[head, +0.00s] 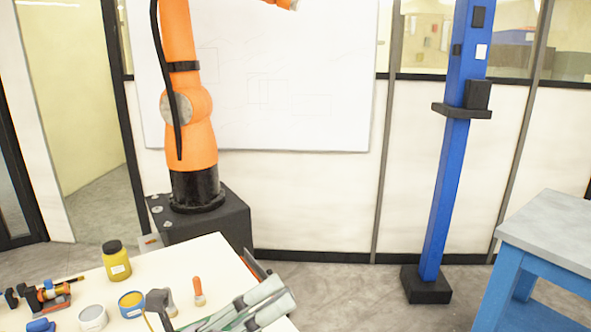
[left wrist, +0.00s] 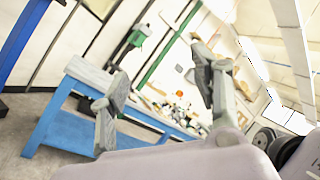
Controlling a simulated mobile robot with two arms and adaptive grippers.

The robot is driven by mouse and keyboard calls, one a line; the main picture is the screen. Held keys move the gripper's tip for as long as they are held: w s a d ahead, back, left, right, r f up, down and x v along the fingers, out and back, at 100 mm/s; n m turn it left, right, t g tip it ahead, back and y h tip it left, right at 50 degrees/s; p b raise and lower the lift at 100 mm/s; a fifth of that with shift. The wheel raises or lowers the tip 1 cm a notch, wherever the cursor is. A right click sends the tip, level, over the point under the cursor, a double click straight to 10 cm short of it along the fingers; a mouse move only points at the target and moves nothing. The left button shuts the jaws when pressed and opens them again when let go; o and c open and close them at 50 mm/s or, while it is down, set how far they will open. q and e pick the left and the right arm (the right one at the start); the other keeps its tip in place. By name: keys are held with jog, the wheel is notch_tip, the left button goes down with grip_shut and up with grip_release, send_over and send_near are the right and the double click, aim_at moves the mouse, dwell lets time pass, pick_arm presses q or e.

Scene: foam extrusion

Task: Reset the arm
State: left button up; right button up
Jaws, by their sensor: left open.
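My left gripper (left wrist: 161,75) shows large in the left wrist view, with its two grey fingers spread wide apart. Nothing is between the fingers, and past them is a blue-legged workbench some way off. In the head view I cannot clearly tell my left gripper from the pale grey and green parts at the bottom edge. My right gripper is in neither view.
A cream table (head: 185,262) holds a yellow jar (head: 116,261), tubs and an orange-handled tool (head: 198,291). Behind stands an orange robot arm (head: 190,110). A blue post (head: 446,180) and blue-legged bench (head: 550,232) are right, with free floor between.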

pick_arm(q)
jog(key=w+a+f+n+t+y, duration=0.2)
jog(key=w+a+n+t+y, duration=0.35)
jog(key=n, duration=0.55)
jog(key=w+a+f+n+t+y, duration=0.2)
jog(key=a+f+n+t+y, duration=0.1)
jog(key=a+n+t+y, duration=0.55)
jog(key=s+a+f+n+g+y, duration=0.1)
jog(key=a+f+n+g+y, duration=0.1)
jog(key=f+n+g+y, duration=0.35)
jog(key=s+a+f+n+g+y, duration=0.2)
jog(key=a+f+n+g, duration=0.1)
jog(key=f+n, duration=0.55)
jog(key=s+d+f+n+g, duration=0.25)
jog(key=s+f+g, duration=0.85)
jog(key=s+f, duration=0.9)
notch_tip(320, 180, down, 27)
jog(key=s+a+g, duration=0.1)
jog(key=s, duration=0.1)
jog(key=s+a+f+g, duration=0.1)
jog(key=s+a+f, duration=0.2)
jog(key=s+f, duration=1.1)
jog(key=shift+s+f, duration=0.2)
jog(key=shift+s, duration=0.9)
jog(key=shift+g+h, duration=0.25)
